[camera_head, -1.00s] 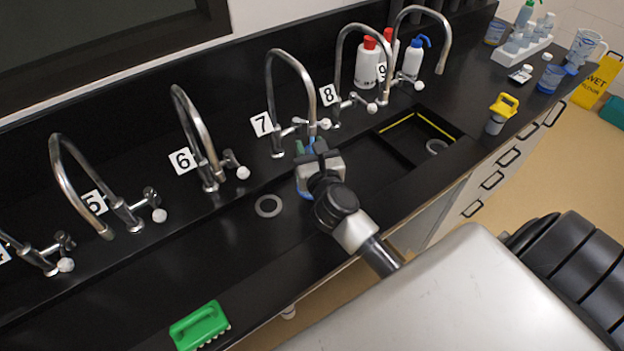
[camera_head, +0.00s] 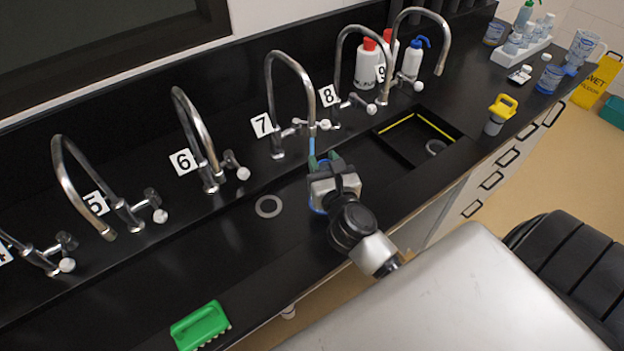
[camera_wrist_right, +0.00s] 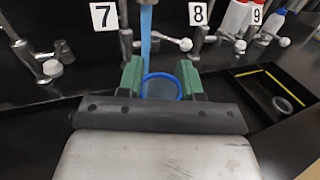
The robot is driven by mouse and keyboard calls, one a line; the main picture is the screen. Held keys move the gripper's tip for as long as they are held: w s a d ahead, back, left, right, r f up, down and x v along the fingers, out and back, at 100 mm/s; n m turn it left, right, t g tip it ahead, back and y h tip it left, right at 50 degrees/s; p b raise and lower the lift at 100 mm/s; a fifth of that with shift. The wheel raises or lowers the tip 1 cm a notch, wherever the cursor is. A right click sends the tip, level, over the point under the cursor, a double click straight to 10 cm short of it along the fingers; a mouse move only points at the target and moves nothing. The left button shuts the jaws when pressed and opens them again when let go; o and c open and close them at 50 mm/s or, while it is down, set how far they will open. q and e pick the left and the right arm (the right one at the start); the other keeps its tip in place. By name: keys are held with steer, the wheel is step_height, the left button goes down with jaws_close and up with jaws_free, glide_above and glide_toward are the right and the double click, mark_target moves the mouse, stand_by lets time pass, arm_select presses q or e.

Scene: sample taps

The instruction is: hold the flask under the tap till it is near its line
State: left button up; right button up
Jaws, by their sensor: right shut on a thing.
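Tap 7 (camera_head: 271,95) arches over the black sink trough, and a blue stream (camera_head: 311,148) falls from its spout. The stream (camera_wrist_right: 146,35) also shows in the right wrist view, where it comes down at the left part of the blue-rimmed flask (camera_wrist_right: 162,75). I cannot tell whether all of it enters the mouth. My right gripper (camera_head: 322,162) is shut on the flask, its green fingers on either side of the rim. The gripper hides most of the flask in the head view, and its line and level are not visible. My left gripper is not in view.
Taps 6 (camera_head: 190,110) and 8 (camera_head: 341,60) stand on either side. A green brush (camera_head: 200,325) lies on the front counter. A yellow-lined recessed basin (camera_head: 455,132) is to the right. Wash bottles (camera_head: 367,65) stand behind tap 8.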

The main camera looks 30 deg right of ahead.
steer(key=s+r+p, duration=0.2)
steer(key=s+r, duration=0.1)
steer(key=s, duration=0.4)
steer(key=shift+s+d, duration=0.3)
steer(key=shift+s, duration=0.05)
stand_by(0.7)
